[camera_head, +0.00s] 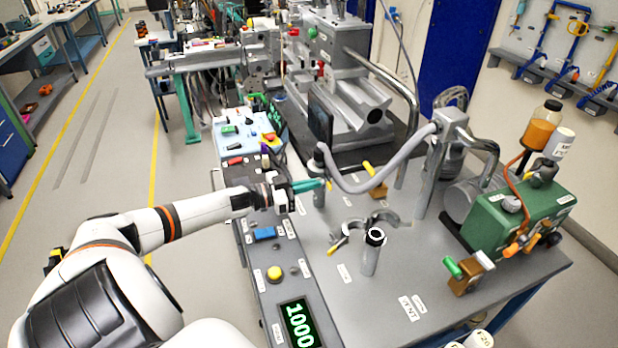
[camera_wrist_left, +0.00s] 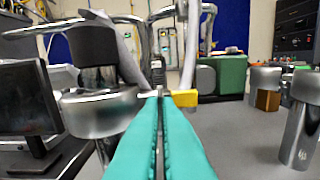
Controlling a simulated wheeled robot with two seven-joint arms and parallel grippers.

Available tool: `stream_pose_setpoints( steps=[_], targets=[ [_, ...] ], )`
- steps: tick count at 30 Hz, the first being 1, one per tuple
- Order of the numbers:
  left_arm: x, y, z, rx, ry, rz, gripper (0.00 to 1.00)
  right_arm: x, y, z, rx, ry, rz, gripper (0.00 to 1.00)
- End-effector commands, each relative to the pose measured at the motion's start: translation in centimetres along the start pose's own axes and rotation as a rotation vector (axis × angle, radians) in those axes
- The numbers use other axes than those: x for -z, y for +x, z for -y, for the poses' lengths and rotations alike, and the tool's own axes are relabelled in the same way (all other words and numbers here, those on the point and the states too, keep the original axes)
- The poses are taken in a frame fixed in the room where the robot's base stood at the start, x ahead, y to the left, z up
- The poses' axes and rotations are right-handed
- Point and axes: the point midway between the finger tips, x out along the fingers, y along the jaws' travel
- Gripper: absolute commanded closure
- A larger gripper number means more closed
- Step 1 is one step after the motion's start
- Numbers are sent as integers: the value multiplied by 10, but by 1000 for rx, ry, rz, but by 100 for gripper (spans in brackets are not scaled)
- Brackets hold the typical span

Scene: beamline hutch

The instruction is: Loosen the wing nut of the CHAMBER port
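The port (camera_head: 319,165) is a short metal post on the bench with a grey hose end on top; I cannot read its label. In the left wrist view its chrome flange (camera_wrist_left: 100,108) and dark top stand just left of my fingers. My right gripper is out of view.
An open clamp (camera_head: 388,219) and a second metal post (camera_head: 371,258) stand nearer on the bench. The grey hose (camera_head: 385,182) arches to the right. A green pump (camera_head: 515,215) is at the right. A control panel with a display (camera_head: 299,322) reading 1000 lines the left edge.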

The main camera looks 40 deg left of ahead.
Motion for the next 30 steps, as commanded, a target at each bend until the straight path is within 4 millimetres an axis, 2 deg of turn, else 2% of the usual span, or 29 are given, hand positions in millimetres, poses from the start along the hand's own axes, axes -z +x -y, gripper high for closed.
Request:
stream_pose_setpoints(
  steps=[5,9,10,22,26,30],
  targets=[
    [-2,1,-1,-1,2,4,100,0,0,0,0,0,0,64],
    [-2,1,0,-1,2,4,77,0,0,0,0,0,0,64],
    [-2,1,0,-1,2,4,75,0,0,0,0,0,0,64],
    [1,-4,0,0,2,-1,75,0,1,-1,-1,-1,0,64],
    [2,-18,0,0,1,-3,75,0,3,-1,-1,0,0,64],
    [2,-44,1,1,1,-5,75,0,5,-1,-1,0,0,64]
  ],
)
